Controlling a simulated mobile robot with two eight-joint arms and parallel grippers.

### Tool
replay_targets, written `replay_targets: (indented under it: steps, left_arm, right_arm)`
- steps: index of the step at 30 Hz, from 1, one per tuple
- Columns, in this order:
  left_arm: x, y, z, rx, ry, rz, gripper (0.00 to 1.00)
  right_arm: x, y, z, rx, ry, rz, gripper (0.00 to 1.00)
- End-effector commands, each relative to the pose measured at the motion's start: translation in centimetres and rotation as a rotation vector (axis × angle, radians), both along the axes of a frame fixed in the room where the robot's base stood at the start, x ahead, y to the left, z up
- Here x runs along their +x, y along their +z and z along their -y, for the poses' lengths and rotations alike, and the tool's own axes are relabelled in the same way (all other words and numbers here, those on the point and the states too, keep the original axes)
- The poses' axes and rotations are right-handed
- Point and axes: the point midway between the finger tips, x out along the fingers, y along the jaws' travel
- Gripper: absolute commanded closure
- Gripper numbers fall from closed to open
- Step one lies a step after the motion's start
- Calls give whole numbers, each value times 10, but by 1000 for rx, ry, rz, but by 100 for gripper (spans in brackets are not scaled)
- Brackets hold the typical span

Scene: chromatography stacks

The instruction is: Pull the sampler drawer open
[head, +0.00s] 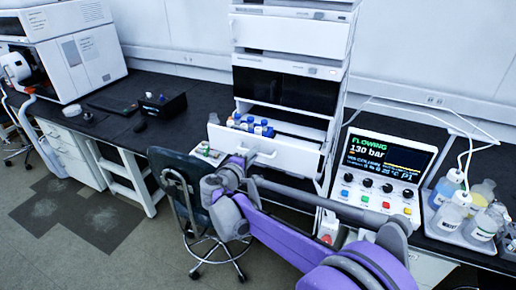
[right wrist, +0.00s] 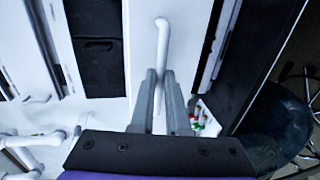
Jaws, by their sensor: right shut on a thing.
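The sampler drawer (head: 292,158) is a white drawer low in the stack of white instruments. It stands out from the stack, and its inside shows from above, with several blue-capped bottles (head: 250,125) at its left. My right gripper (head: 238,160) is at the drawer's front, with my purple arm reaching to it from the lower right. In the right wrist view, the grey fingers are shut on the white drawer handle (right wrist: 161,50), which runs between them. The fingertips partly hide the handle. My left gripper is not in view.
A pump controller (head: 378,170) reading "FLOWING 130 bar" stands right of the stack, beside a tray of bottles (head: 468,235). A dark chair (head: 175,165) stands at the bench front, left of my gripper. A white instrument (head: 70,60) stands at far left.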

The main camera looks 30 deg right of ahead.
Motion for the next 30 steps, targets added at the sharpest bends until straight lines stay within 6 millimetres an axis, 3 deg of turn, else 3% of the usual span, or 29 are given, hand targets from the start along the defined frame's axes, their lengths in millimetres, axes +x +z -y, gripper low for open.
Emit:
replay_targets:
  steps: [15, 16, 21, 30]
  left_arm:
    - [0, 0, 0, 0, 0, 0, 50]
    - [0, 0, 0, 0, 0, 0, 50]
    - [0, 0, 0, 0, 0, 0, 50]
    - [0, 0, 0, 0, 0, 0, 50]
  right_arm:
    - [-6, 0, -7, 0, 0, 0, 100]
    - [-6, 0, -7, 0, 0, 0, 85]
    - [-6, 0, -7, 0, 0, 0, 57]
    - [-6, 0, -8, 0, 0, 0, 57]
